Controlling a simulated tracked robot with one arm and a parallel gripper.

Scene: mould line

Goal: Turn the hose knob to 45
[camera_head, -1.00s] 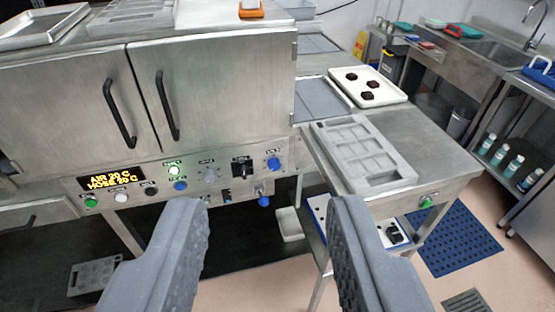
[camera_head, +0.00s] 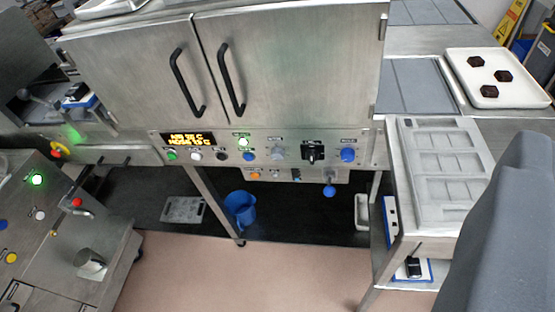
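The hose knob is on the steel control panel (camera_head: 290,146) under the double-door cabinet, but the small labels are too blurred to tell which one it is. The upper row holds a large black knob (camera_head: 313,152), a blue knob (camera_head: 348,155) to its right, a grey knob (camera_head: 277,153) and a smaller blue knob (camera_head: 249,156). The orange-lit display (camera_head: 188,139) shows two lines, the lower seeming to begin with HOSE; its digits are blurred. One grey finger of my gripper (camera_head: 510,230) fills the lower right, away from the panel. The other finger is out of view.
A grey mould tray (camera_head: 403,160) lies on the right-hand bench. A white tray (camera_head: 453,65) behind it holds dark pieces. A blue jug (camera_head: 240,210) stands below the panel. Another machine (camera_head: 60,230) is at the left. The floor (camera_head: 270,275) in front is clear.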

